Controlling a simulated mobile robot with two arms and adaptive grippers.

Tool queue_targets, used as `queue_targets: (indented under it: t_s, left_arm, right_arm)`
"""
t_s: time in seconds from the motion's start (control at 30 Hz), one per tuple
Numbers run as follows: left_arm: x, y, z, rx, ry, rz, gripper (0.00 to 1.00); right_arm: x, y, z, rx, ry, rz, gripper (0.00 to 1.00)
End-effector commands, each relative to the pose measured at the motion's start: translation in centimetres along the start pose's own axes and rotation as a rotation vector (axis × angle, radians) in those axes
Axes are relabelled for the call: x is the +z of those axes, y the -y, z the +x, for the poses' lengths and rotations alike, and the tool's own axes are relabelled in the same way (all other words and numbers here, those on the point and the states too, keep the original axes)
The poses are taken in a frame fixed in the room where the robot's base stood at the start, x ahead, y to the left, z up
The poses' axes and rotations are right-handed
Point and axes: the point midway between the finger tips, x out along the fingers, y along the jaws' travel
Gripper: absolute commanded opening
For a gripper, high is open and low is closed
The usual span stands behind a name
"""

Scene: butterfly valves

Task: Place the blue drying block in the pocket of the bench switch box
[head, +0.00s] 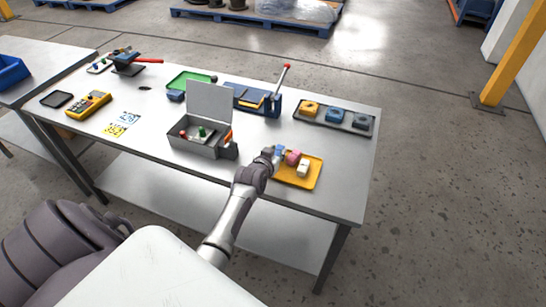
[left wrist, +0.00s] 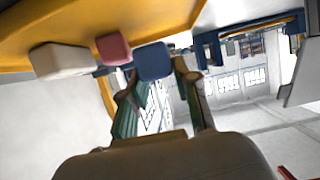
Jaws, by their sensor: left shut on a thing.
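The blue drying block (head: 280,149) is at the left corner of the yellow tray (head: 312,180), beside a pink block (head: 293,157) and a white block (head: 303,169). My left gripper (head: 274,154) is shut on it. In the left wrist view the blue block (left wrist: 153,62) sits at the tips of my left fingers (left wrist: 160,82), next to the pink block (left wrist: 114,48). The bench switch box (head: 198,150) is grey, with its lid (head: 210,103) standing open, left of the gripper. A green knob shows inside it; its pocket is not clear. My right gripper is not in view.
Behind the box are a green tray (head: 190,80) and a blue fixture with a red-tipped lever (head: 284,76). A grey tray with several blocks (head: 334,119) is at the back right. A yellow meter (head: 89,104) lies left. The bench front is mostly clear.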

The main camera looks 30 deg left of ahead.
Motion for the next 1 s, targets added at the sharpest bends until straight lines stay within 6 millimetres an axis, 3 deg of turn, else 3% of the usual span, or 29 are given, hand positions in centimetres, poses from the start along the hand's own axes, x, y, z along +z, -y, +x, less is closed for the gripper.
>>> queue_targets:
  t_s: [0.13, 0.3, 0.77, 0.8, 0.93, 1.0]
  left_arm:
    - [2.8, -0.1, 0.3, -0.001, 0.003, -0.002, 0.01]
    - [3.1, -0.1, 0.1, -0.002, 0.000, -0.002, 0.01]
    - [4.4, -0.1, 0.6, -0.001, 0.010, 0.000, 0.01]
    - [4.5, -0.1, 0.6, -0.001, 0.010, 0.000, 0.32]
    - [4.5, -0.1, 0.5, 0.000, 0.012, 0.000, 0.53]
    - [4.5, -0.2, 0.5, 0.000, 0.011, 0.000, 0.55]
  right_arm:
    - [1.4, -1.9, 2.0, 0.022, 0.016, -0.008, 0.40]
    - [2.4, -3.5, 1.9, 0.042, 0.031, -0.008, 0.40]
    - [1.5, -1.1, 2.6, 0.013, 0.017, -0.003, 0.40]
    - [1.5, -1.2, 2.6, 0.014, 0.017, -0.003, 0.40]
    - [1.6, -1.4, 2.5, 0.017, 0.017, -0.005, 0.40]
    - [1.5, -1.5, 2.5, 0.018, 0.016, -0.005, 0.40]
